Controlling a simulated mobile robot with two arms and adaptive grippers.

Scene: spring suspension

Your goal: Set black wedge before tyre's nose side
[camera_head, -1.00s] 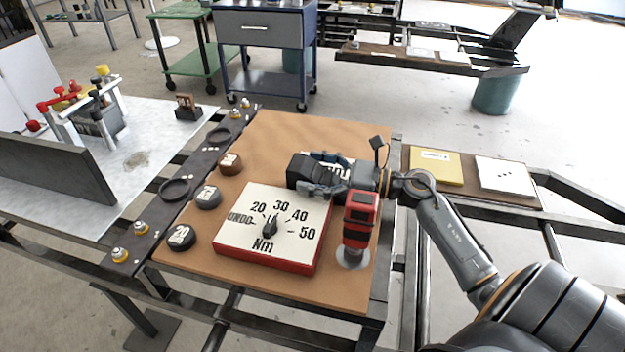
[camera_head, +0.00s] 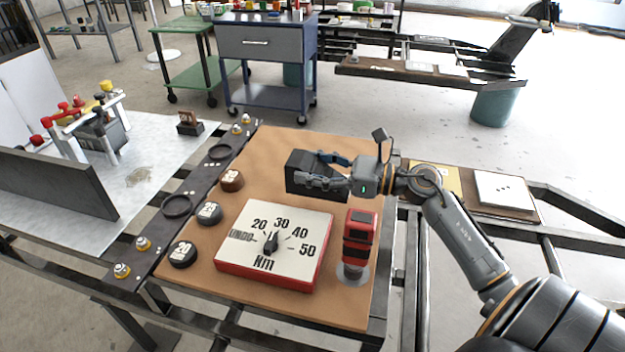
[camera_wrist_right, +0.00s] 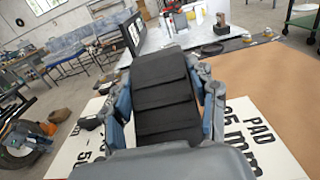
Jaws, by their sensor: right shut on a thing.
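The black wedge (camera_head: 303,176) is in my right gripper (camera_head: 326,170), over the back right part of the brown board in the head view. In the right wrist view the wedge (camera_wrist_right: 165,95) shows a stepped dark top between the two fingers of the right gripper (camera_wrist_right: 166,105). The fingers close on its sides. A dark round thing that looks like a tyre (camera_wrist_right: 20,152) is cut off at the lower left of the wrist view. No tyre is clear in the head view.
The brown board (camera_head: 268,150) carries a red-edged torque dial (camera_head: 290,240), a red and black tool (camera_head: 358,240) and several round weights along its left edge. A white bench (camera_head: 140,165) with a clamp fixture stands left. A yellow card (camera_head: 436,180) lies right.

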